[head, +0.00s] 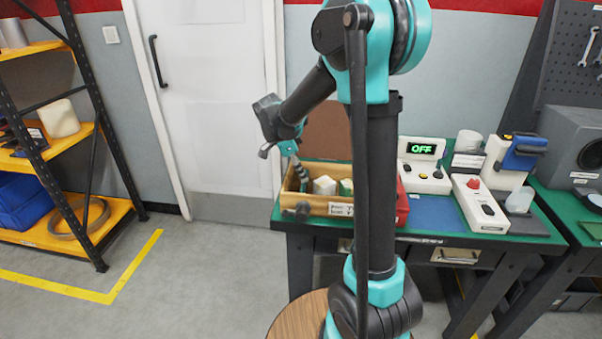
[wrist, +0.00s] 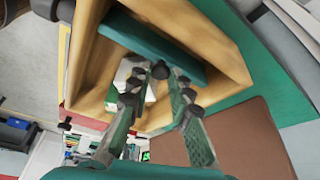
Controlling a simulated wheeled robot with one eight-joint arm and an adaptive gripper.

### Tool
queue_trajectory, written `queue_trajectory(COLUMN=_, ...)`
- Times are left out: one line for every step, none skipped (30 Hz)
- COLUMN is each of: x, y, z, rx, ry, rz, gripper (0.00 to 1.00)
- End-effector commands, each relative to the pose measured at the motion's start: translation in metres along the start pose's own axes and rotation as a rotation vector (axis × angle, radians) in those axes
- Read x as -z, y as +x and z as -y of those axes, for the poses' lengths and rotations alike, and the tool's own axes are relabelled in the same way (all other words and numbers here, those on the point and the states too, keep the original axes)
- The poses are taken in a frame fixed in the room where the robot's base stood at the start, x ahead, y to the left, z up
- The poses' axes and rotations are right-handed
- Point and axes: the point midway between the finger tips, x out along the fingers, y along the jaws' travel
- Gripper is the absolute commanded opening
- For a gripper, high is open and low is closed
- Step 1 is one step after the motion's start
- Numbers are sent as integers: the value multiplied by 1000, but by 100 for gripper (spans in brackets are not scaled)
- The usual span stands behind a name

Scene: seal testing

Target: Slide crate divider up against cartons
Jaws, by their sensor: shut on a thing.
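The wooden crate (head: 316,207) stands on the green-topped bench and also fills the upper part of the wrist view (wrist: 226,58). The crate divider is the dark teal panel (wrist: 152,42) inside it. My gripper (head: 302,184) reaches down into the crate's left part. In the wrist view its fingertips (wrist: 171,76) are shut at the divider's edge; the exact contact is partly hidden by the fingers. A white carton (head: 324,185) stands in the crate to the right of my fingers, with a second pale carton (head: 346,187) farther right. A carton also shows beside the fingers in the wrist view (wrist: 128,70).
A red bin (head: 402,205) sits just right of the crate. Farther right are a tester with an "OFF" display (head: 421,148) and a device with a red button (head: 478,196). A brown board (head: 326,130) stands behind the crate. Shelving (head: 60,130) is at left.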

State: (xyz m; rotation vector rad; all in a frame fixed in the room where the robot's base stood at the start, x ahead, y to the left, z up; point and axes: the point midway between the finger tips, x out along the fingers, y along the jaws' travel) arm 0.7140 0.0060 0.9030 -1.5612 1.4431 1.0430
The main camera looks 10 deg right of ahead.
Motion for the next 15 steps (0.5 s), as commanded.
queue_trajectory(x=0, y=0, z=0, rx=0, ry=0, rz=0, gripper=0)
queue_trajectory(x=0, y=0, z=0, rx=0, ry=0, rz=0, gripper=0)
queue_trajectory(x=0, y=0, z=0, rx=0, ry=0, rz=0, gripper=0)
queue_trajectory(x=0, y=0, z=0, rx=0, ry=0, rz=0, gripper=0)
queue_trajectory(x=0, y=0, z=0, rx=0, ry=0, rz=0, gripper=0)
queue_trajectory(x=2, y=0, z=-1, rx=0, ry=0, rz=0, gripper=0)
queue_trajectory(x=3, y=1, z=-1, rx=-1, ry=1, rz=0, gripper=0)
queue_trajectory(x=6, y=2, z=-2, rx=-1, ry=1, rz=0, gripper=0)
queue_trajectory(x=10, y=4, z=-4, rx=-1, ry=2, rz=0, gripper=0)
queue_trajectory(x=14, y=6, z=-6, rx=-1, ry=4, rz=0, gripper=0)
queue_trajectory(x=18, y=7, z=-8, rx=-1, ry=4, rz=0, gripper=0)
queue_trajectory(x=24, y=10, z=-10, rx=-1, ry=3, rz=0, gripper=0)
queue_trajectory(x=27, y=11, z=-12, rx=0, ry=3, rz=0, gripper=0)
queue_trajectory(x=30, y=12, z=-14, rx=-1, ry=4, rz=0, gripper=0)
queue_trajectory(x=33, y=14, z=-15, rx=-1, ry=3, rz=0, gripper=0)
